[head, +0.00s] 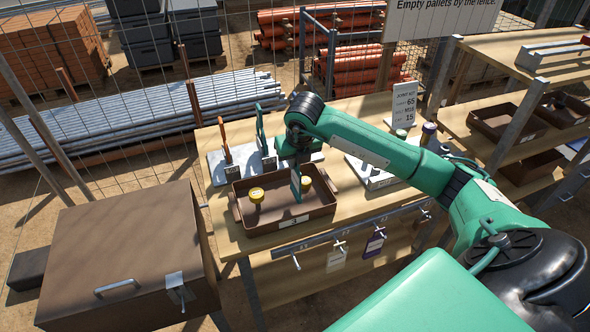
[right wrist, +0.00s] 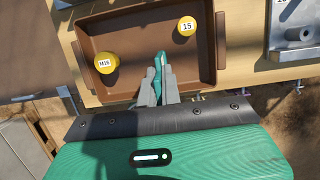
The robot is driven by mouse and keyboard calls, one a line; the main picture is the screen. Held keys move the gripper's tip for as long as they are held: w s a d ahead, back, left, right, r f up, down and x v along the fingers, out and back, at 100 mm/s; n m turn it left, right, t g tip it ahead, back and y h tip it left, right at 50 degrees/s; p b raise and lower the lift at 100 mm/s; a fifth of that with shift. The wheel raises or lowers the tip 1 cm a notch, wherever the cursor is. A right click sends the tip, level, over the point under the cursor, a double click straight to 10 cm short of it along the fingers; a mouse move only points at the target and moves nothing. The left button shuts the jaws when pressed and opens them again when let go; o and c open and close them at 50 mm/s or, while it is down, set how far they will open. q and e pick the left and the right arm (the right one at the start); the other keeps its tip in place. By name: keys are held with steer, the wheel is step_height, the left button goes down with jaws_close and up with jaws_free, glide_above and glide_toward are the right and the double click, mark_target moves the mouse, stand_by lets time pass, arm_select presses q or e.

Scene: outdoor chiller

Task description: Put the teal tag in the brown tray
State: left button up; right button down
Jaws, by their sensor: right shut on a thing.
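My right gripper (head: 296,165) is shut on the teal tag (head: 296,186), which hangs upright within the outline of the brown tray (head: 262,229) on the wooden bench. The right wrist view shows the gripper's grey fingers (right wrist: 158,92) closed around the tag (right wrist: 160,66), over the near part of the tray (right wrist: 140,28). Whether the tag touches the tray floor I cannot tell. Two yellow-capped items stand in the tray, one at the left (head: 257,195) and one at the right (head: 305,184). My left gripper is not in view.
Behind the tray, a grey stand (head: 217,170) holds an orange-handled piece (head: 226,145) and a teal one (head: 261,125). Tags hang from a hook rail (head: 350,229) on the bench front. A brown box (head: 130,250) stands left. A sign (head: 404,103) stands behind.

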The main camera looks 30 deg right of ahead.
steer(key=p, duration=0.1)
glide_above(295, 188)
steer(key=x, duration=0.4)
steer(key=shift+s+f, duration=0.15)
steer(key=shift+s, duration=0.05)
steer(key=shift+d+f, duration=0.1)
steer(key=shift+f, duration=0.25)
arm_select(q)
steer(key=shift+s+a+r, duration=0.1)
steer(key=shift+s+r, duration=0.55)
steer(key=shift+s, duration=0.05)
arm_select(e)
steer(key=shift+f, duration=0.15)
steer(key=c, duration=1.6)
jaws_free()
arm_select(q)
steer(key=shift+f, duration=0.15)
